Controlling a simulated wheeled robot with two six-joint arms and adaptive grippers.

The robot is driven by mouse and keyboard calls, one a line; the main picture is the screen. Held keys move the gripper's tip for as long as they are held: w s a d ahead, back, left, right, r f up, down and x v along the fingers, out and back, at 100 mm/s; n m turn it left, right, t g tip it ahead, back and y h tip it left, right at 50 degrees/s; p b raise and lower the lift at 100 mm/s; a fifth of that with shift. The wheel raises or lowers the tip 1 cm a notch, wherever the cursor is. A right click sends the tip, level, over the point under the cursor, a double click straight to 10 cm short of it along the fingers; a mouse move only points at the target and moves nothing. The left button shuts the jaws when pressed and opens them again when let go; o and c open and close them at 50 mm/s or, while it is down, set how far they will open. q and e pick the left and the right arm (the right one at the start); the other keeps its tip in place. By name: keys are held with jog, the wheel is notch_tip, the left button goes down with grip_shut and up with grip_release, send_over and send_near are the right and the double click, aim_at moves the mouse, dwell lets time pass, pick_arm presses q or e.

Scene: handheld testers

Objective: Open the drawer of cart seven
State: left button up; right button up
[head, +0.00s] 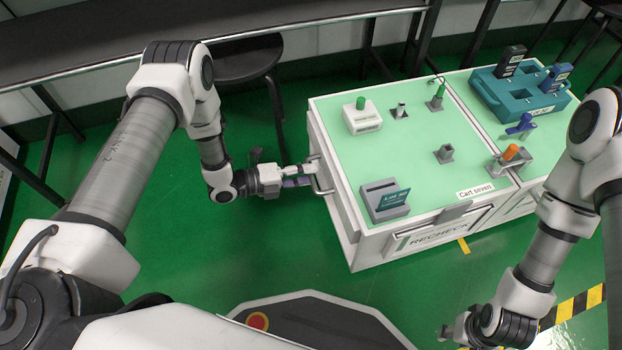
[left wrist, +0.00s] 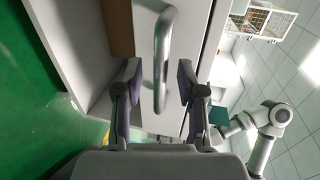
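Cart seven (head: 440,140) is a white cart with a pale green top and a "Cart seven" label. A metal bar handle (head: 322,180) stands out from its left side and also shows in the left wrist view (left wrist: 163,50). My left gripper (head: 306,175) is at this handle. In the left wrist view its two fingers (left wrist: 160,90) are spread, one on each side of the bar, with gaps visible. A brown strip (left wrist: 119,28) shows beside the pale panel behind the handle; I cannot tell whether the drawer is slightly open. My right gripper (head: 455,332) is low at the right, its fingers unclear.
On the cart top are a white box with a green knob (head: 362,117), a grey holder with a teal card (head: 385,200) and small fixtures. A teal rack (head: 520,92) stands on the adjoining top. A black stool (head: 247,60) is behind. Green floor is free left of the cart.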

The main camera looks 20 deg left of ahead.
pick_arm(q)
jog(key=shift+w+d+f, duration=0.1)
jog(key=shift+w+d, duration=0.25)
jog(key=shift+d, duration=0.2)
grip_shut()
pick_arm(e)
jog(key=shift+f, duration=0.3)
pick_arm(q)
jog(key=shift+a, duration=0.1)
jog(key=f+p+v, duration=0.2)
jog(key=p+v, duration=0.2)
jog(key=v, duration=0.6)
jog(key=f+p+v, duration=0.2)
jog(key=p+v, duration=0.2)
jog(key=v, duration=0.7)
jog(key=shift+s+a+p, duration=0.3)
jog(key=shift+p, duration=0.05)
pick_arm(e)
notch_tip(320, 180, up, 9)
jog(key=s+a, duration=0.1)
jog(key=shift+s+a, duration=0.15)
jog(key=shift+a, duration=0.25)
pick_arm(q)
jog(key=shift+f, duration=0.15)
pick_arm(e)
jog(key=shift+f, duration=0.1)
